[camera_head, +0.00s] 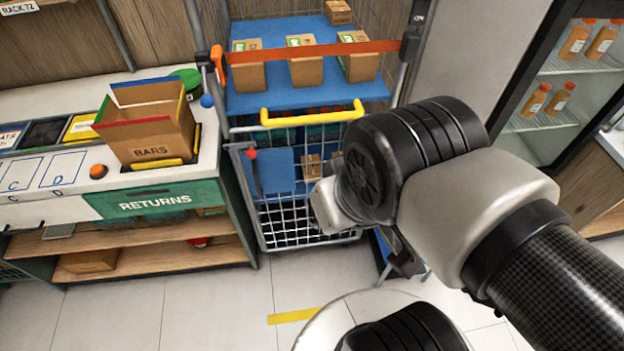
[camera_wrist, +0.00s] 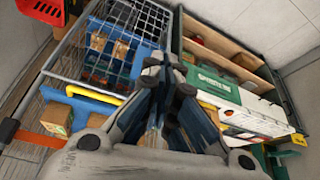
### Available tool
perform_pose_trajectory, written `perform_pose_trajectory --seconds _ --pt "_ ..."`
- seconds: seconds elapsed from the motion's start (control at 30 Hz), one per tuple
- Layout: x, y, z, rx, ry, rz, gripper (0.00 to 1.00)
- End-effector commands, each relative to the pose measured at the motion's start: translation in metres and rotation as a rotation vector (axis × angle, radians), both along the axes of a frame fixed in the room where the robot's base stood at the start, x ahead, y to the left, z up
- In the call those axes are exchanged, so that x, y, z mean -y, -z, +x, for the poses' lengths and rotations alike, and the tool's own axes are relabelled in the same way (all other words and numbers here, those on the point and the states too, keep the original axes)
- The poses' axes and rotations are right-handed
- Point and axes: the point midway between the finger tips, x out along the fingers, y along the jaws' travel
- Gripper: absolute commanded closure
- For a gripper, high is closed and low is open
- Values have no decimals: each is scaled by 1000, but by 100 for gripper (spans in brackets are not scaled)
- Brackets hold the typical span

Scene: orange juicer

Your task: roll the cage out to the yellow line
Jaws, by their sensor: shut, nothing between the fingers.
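The wire roll cage (camera_head: 290,230) stands against the back wall, right of the counter, with blue shelves holding cardboard boxes. Its yellow handle (camera_head: 312,115) crosses the front, and an orange strap (camera_head: 310,51) runs across above it. In the wrist view the cage (camera_wrist: 125,25) and yellow handle (camera_wrist: 104,108) are left of the fingers. The yellow line (camera_head: 292,316) lies on the floor in front of the cage; my body hides its right end. My gripper (camera_wrist: 163,62) is shut and empty, apart from the handle. In the head view my arm mostly hides it and the cage's lower right side.
A counter with a RETURNS panel (camera_head: 150,201) and an open BARS box (camera_head: 150,125) stands close at the cage's left. A fridge with orange bottles (camera_head: 545,95) is at the right. The tiled floor (camera_head: 200,310) before the counter is clear.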

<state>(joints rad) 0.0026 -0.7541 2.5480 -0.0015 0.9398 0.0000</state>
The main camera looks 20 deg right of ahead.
Motion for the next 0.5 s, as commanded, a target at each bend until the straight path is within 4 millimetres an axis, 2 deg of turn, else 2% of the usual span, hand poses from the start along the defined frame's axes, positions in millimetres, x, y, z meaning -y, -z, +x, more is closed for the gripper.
perform_pose_trajectory --seconds 0.07,0.17,0.27,0.37,0.5 --pt "0 0 0 0 0 0 100" --pt "3 1 3 4 14 -3 93" --pt "18 4 23 32 88 -17 87" --pt "50 11 61 101 224 -36 80" --pt "107 28 121 245 422 -29 71"
